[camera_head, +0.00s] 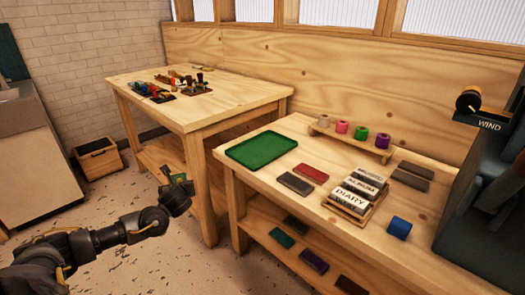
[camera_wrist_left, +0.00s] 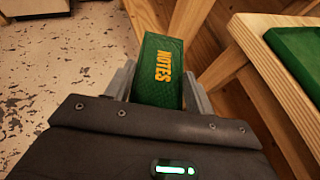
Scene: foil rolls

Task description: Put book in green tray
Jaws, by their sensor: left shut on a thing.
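The green tray (camera_head: 262,149) lies empty on the near wooden table, at its left end. Part of it shows at the right edge of the left wrist view (camera_wrist_left: 298,52). The book sits between the two fingers in the left wrist view. The gripper and book are in the air left of the near table, apart from the tray. My right gripper is not in view.
The lower shelf holds more books. A wooden crate (camera_head: 98,160) stands on the floor.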

